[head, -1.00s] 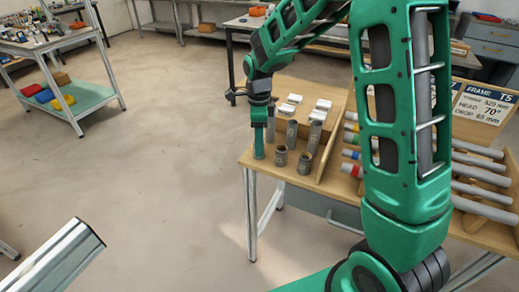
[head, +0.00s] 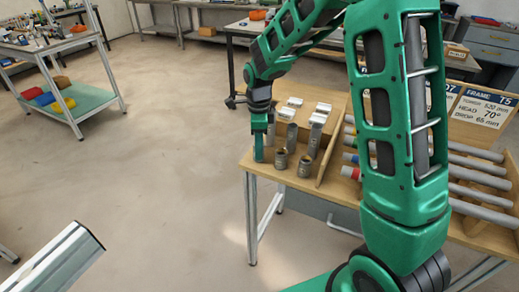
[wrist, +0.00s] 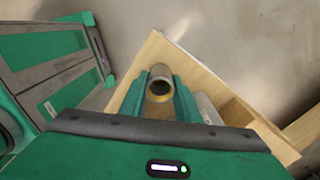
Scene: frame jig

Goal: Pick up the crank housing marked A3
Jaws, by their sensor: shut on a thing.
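My gripper (head: 259,153) points down at the near left corner of the wooden table. In the wrist view, its green jaws (wrist: 160,98) are shut on a hollow round housing (wrist: 160,76) with a brass-coloured rim, seen from above. The jaws hide most of its body, and no mark on it is readable. Just right of the gripper in the head view stand two short grey housings (head: 281,159) (head: 304,167) with open tops. Taller grey housings (head: 314,140) (head: 292,136) stand behind them. Their marks are too small to read.
White-topped pieces (head: 286,112) stand farther back on the table (head: 262,169). A wooden divider (head: 332,152) separates them from a rack of grey tubes (head: 476,176) with coloured ends. A frame sign (head: 484,108) stands behind.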

